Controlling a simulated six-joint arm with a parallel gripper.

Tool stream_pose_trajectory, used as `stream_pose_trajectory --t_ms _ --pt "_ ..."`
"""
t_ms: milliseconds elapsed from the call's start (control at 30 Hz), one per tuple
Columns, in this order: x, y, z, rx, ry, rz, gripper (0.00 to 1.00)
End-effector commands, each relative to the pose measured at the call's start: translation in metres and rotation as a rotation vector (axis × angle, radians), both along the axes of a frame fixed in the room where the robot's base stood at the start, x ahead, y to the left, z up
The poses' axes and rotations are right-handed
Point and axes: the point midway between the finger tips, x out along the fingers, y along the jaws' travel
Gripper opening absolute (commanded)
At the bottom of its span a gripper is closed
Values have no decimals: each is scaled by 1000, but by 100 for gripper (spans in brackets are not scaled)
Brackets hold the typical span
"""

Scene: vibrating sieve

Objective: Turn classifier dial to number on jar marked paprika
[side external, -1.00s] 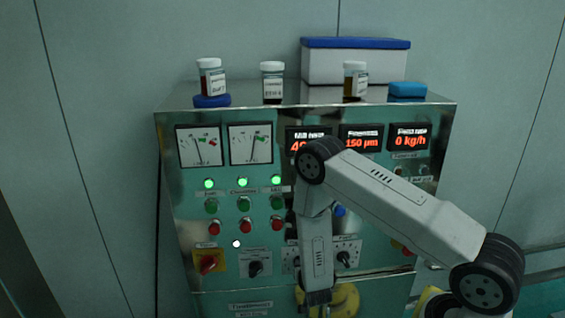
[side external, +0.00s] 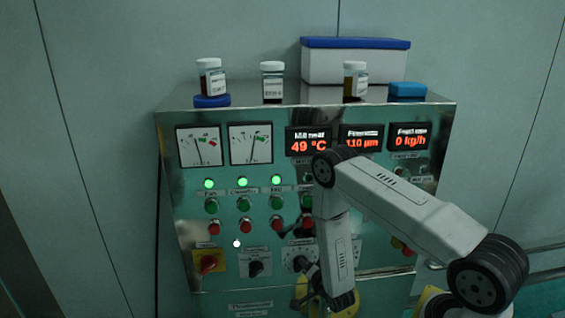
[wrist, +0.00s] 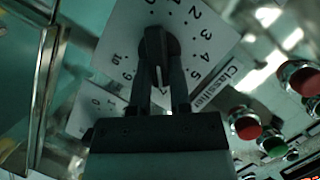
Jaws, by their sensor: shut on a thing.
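The classifier dial is a black knob (wrist: 155,36) on a white numbered plate with a "Classifier" label beside it in the wrist view. My gripper (wrist: 160,64) is shut on this knob, one finger on each side. The knob's white mark points down between the fingers; the numbers there are hidden. In the side external view the dial plate (side external: 298,258) is partly covered by my gripper (side external: 314,278). Three white-capped jars stand on top of the cabinet: left (side external: 211,77), middle (side external: 272,82) and right (side external: 354,81). Their label writing is too small to read.
A white box with a blue lid (side external: 354,63) and a blue block (side external: 407,90) are behind and right. Another selector (side external: 258,262) and a red switch (side external: 208,262) lie left of the dial.

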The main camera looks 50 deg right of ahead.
Motion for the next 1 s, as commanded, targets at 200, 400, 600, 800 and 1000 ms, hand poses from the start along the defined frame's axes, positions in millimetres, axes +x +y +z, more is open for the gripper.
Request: stream_pose_trajectory --t_ms 200,400,600,800,1000 --pt "2 -4 1 44 -55 -11 0" --pt "2 -5 1 52 -66 -11 0" --pt "2 -5 1 52 -66 -12 0" --pt "2 -5 1 51 -66 -12 59" --pt "1 -3 0 53 -63 -7 59"
